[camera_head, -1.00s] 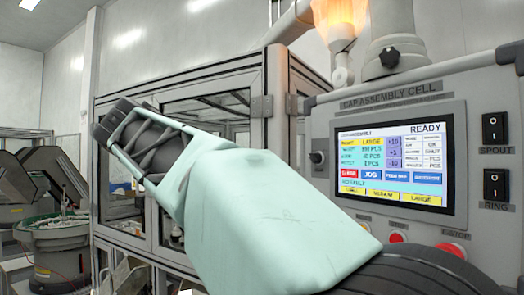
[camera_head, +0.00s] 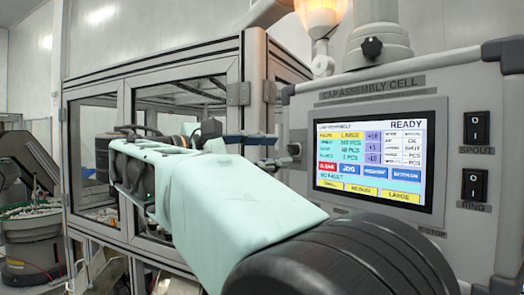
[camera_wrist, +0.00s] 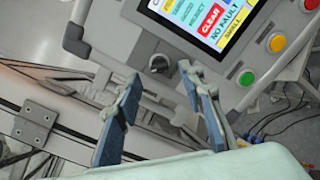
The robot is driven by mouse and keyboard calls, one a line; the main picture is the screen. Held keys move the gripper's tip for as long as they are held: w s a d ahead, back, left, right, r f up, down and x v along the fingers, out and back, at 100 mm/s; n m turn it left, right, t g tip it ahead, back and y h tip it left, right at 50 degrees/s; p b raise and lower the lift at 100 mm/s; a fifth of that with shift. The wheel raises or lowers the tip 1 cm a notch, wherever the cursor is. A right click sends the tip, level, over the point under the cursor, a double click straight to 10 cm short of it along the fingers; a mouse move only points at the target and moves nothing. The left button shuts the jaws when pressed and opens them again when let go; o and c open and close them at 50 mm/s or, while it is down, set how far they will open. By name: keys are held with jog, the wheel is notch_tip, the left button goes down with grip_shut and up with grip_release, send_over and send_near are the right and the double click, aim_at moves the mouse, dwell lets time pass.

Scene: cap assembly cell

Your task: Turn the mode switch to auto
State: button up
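The mode switch appears to be the small dark knob (camera_head: 294,149) on the panel's left margin, beside the screen; its label and setting are not readable. In the wrist view, a round grey knob (camera_wrist: 158,64), seemingly the same one, lies just beyond and between my fingertips. My gripper (camera_wrist: 160,84) is open and empty, with its two blue-padded fingers apart on either side of the line to the knob. In the head view, my gripper (camera_head: 265,138) points right towards the knob, partly hidden behind my pale green arm; contact cannot be told.
The screen (camera_head: 367,158) reads READY. SPOUT (camera_head: 476,128) and RING (camera_head: 474,185) rocker switches sit right of it. Red (camera_wrist: 307,4), yellow (camera_wrist: 277,42) and green (camera_wrist: 246,77) buttons line the panel below the screen. The framed glass enclosure (camera_head: 180,86) stands left of the panel.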

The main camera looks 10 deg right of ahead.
aim_at(294, 149)
jog(key=shift+x, duration=1.7)
grip_shut()
